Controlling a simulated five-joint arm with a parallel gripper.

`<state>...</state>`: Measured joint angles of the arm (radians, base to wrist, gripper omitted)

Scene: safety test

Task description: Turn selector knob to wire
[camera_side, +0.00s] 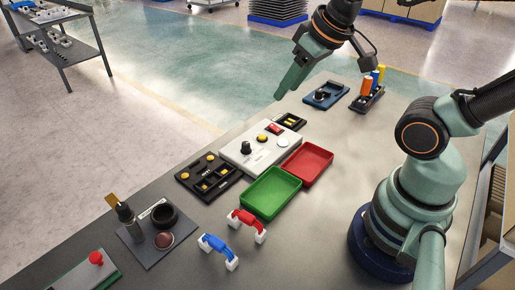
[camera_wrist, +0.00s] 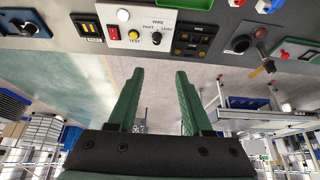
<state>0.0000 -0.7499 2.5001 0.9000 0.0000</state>
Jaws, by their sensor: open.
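The white test panel (camera_side: 262,160) stands on the table left of the green and red trays. Its black selector knob (camera_side: 246,148) sits near the panel's left end. In the wrist view the panel (camera_wrist: 140,14) is at the top. The knob (camera_wrist: 157,38) is below small labels that appear to read WIRE, PART and LEAD. Which label its pointer faces is too small to tell. My gripper (camera_side: 279,96) hangs above and beyond the panel, clear of the knob. In the wrist view my gripper (camera_wrist: 158,72) is open and empty, with the knob beyond the fingertips.
A yellow button (camera_wrist: 134,34) and red switch (camera_wrist: 113,33) are beside the knob. Green (camera_side: 271,211) and red (camera_side: 307,180) trays lie in front. Coloured screwdrivers (camera_side: 373,83) stand behind. The table's left edge is near.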

